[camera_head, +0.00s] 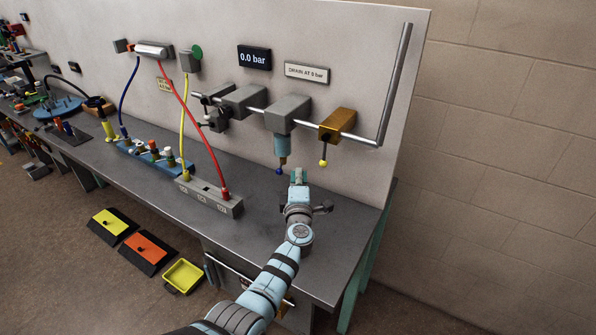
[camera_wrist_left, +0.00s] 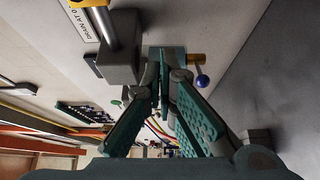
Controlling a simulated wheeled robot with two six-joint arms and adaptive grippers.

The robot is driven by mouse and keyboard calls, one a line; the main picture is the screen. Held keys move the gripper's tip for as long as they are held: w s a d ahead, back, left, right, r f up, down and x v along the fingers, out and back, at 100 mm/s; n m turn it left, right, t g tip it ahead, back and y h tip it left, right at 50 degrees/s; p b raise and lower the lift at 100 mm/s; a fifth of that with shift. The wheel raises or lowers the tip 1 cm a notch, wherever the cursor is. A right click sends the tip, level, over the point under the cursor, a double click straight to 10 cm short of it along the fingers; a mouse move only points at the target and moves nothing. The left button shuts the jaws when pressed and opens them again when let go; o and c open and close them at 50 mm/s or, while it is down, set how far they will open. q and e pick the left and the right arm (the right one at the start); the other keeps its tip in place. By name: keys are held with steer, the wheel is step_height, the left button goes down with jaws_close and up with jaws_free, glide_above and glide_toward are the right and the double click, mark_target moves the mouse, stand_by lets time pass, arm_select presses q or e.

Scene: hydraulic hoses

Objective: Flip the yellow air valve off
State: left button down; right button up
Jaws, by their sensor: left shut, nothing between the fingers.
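The yellow air valve (camera_head: 338,123) is a brass-yellow block on the grey wall pipe. Its short lever hangs down and ends in a yellow ball (camera_head: 323,163). In the left wrist view, part of a yellow block (camera_wrist_left: 88,3) shows at the top edge. My left gripper (camera_head: 299,177) is below and left of the lever, apart from it, just right of the blue drain knob (camera_head: 279,171). Its fingers (camera_wrist_left: 165,85) are shut and empty in the left wrist view, with the blue knob (camera_wrist_left: 202,81) beyond them at the right. My right gripper is out of view.
A grey filter unit (camera_head: 287,114) with a light-blue bowl hangs left of the valve. The pipe (camera_head: 395,85) bends upward at right. A display (camera_head: 254,58) reads 0.0 bar. A hose manifold (camera_head: 210,197) sits on the bench. The bench at right is clear.

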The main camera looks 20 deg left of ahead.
arm_select(q)
steer(key=v, duration=0.4)
steer(key=shift+w+f, duration=0.1)
steer(key=shift+f, duration=0.05)
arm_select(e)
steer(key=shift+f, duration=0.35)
arm_select(q)
steer(key=shift+a, duration=0.1)
